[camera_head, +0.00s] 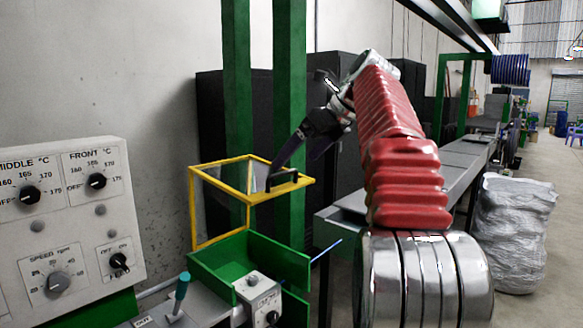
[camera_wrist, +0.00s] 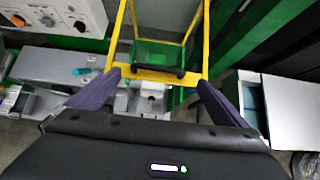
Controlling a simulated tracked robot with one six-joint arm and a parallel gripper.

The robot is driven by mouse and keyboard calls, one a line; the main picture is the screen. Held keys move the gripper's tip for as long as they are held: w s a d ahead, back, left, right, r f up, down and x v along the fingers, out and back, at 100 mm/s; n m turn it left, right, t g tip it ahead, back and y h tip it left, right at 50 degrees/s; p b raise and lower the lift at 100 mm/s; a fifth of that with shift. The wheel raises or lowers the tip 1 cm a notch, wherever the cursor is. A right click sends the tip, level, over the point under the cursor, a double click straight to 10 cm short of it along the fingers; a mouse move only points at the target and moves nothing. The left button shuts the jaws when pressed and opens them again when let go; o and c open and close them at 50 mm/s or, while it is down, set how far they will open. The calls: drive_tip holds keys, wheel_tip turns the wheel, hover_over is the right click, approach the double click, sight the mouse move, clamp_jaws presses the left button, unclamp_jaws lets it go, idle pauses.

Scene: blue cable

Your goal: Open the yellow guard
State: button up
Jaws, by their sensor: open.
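The yellow guard (camera_head: 192,215) is a thin yellow frame standing over a green open box. Its top is a flat frame with a clear-looking pane, and a black handle (camera_head: 283,180) sits on its near right side. In the wrist view the guard (camera_wrist: 206,50) and its black handle (camera_wrist: 160,71) lie ahead of my gripper. My gripper (camera_head: 275,172) reaches down from the upper right to the handle. In the wrist view its two purple fingers (camera_wrist: 158,80) are spread wide on either side of the handle. Nothing is between them in a grip; exact contact cannot be told.
A control panel (camera_head: 70,225) with knobs stands at the left. The green box (camera_head: 222,262) and a small white switch box (camera_head: 258,298) lie below the guard. Green posts (camera_head: 236,100) rise behind. A teal-handled lever (camera_head: 181,292) stands at the front. A wrapped bale (camera_head: 512,232) stands right.

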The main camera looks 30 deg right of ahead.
drive_tip(key=v, duration=0.5)
idle(0.6)
drive_tip(key=s+a+f+n+g, duration=0.1)
drive_tip(key=s+a+f+n, duration=0.2)
drive_tip(key=a+f+n, duration=0.5)
drive_tip(key=s+a+f+n+g, duration=0.1)
drive_tip(key=s+a+f+n, duration=0.4)
drive_tip(key=a, duration=0.6)
drive_tip(key=s+a+f+n, duration=0.3)
drive_tip(key=s+f+n, duration=0.2)
drive_tip(key=f+n, duration=0.1)
drive_tip(key=s+a+f+n+h, duration=0.1)
drive_tip(key=s+a+f+n, duration=0.2)
drive_tip(key=s+f+n, duration=0.3)
drive_tip(key=s+a+f+n+g+h, duration=0.1)
drive_tip(key=s+a+f+n, duration=0.3)
drive_tip(key=f+n, duration=0.4)
wheel_tip(320, 180, down, 3)
drive_tip(key=shift+s+f, duration=0.1)
drive_tip(key=shift+s, duration=0.55)
